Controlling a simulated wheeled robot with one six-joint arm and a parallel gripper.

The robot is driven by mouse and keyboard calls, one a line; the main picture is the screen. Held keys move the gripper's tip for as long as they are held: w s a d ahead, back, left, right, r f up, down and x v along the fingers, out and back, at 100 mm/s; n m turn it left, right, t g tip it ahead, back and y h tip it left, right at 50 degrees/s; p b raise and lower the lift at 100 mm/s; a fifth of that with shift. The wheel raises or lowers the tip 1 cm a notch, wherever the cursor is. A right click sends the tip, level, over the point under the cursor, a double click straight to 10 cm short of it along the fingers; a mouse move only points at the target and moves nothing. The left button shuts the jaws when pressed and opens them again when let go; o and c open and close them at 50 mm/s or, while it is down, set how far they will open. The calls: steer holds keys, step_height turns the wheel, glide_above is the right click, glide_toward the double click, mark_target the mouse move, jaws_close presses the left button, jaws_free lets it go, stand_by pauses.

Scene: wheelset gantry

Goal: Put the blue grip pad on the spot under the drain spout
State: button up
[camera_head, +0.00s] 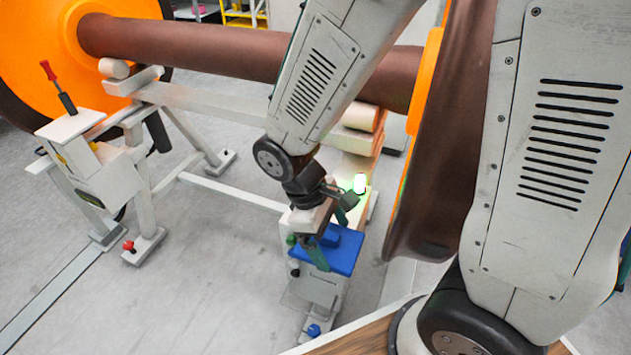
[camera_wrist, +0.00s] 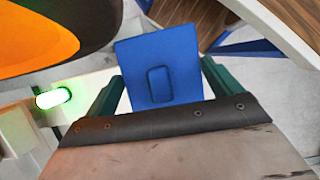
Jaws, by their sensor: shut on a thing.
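The blue grip pad (camera_head: 345,262) is a flat square plate with a raised rounded block in its middle. It also shows in the wrist view (camera_wrist: 135,58), between the two green fingers. My gripper (camera_head: 327,240) is shut on the pad by its raised block. In the head view the pad overlaps the top of a pale stand post (camera_head: 325,290) with a small light-coloured ledge. I cannot tell whether the pad touches it. I cannot make out the drain spout or the spot under it in either view.
A wheelset with an orange wheel (camera_head: 35,45) and brown axle (camera_head: 190,42) rests on a pale gantry frame. A glowing green lamp (camera_head: 360,184) stands close to my gripper. A control box (camera_head: 85,150) with a red-tipped lever is at left. Open grey floor (camera_head: 210,270) lies between.

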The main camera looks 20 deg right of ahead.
steer(key=w+d, duration=0.2)
steer(key=w, duration=0.3)
steer(key=w+d+f, duration=0.1)
steer(key=w+d, duration=0.1)
steer(key=w, duration=0.3)
steer(key=w+d, duration=0.2)
steer(key=w, duration=0.2)
steer(key=shift+w+d+f, duration=0.25)
steer(key=shift+w+d, duration=0.05)
steer(key=shift+w, duration=0.1)
steer(key=shift+f, duration=1.75)
steer(key=shift+f, duration=0.15)
steer(key=o, duration=0.9)
